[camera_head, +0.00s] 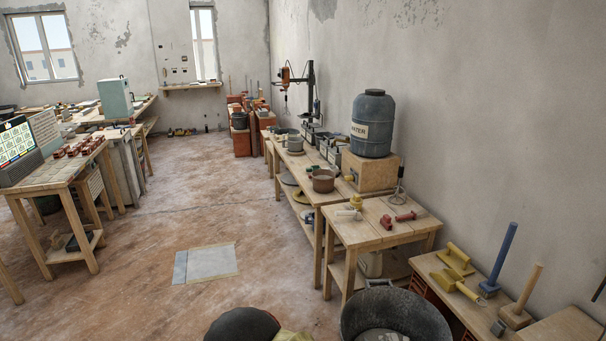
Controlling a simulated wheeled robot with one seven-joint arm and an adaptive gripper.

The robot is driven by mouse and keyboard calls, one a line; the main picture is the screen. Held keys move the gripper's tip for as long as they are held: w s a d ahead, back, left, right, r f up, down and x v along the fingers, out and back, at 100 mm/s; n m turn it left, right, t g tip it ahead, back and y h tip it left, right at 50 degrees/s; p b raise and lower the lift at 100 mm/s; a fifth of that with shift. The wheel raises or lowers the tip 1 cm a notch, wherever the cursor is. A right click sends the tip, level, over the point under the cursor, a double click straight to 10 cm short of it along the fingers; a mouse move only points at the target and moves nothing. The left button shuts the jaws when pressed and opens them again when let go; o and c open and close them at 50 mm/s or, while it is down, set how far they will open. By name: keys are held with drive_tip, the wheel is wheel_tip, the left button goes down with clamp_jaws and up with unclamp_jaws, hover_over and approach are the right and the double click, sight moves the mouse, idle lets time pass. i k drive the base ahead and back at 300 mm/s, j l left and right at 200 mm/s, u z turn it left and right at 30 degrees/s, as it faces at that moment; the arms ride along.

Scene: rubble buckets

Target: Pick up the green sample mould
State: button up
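I cannot clearly make out a green sample mould in this view. The long workbench (301,189) along the right wall carries several small grey, greenish and brown items, too small to tell apart. Among them are a grey pot (295,144) and a brown bucket (323,181). My gripper is not in view.
A large water barrel (372,125) stands on a wooden box by the right wall. A black tub (396,316) is at the bottom, near a bench with yellow floats (453,258). A table (62,175) stands left. Open floor lies between, with a flat grey slab (211,263).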

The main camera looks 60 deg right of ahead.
sight(313, 170)
drive_tip(key=i+z, duration=0.4)
drive_tip(key=i+j+z, duration=0.4)
drive_tip(key=i, duration=0.2)
drive_tip(key=i+l+z, duration=0.3)
drive_tip(key=z, duration=0.2)
drive_tip(key=i+l+z, duration=0.1)
drive_tip(key=i+z, duration=0.9)
drive_tip(key=k, duration=0.1)
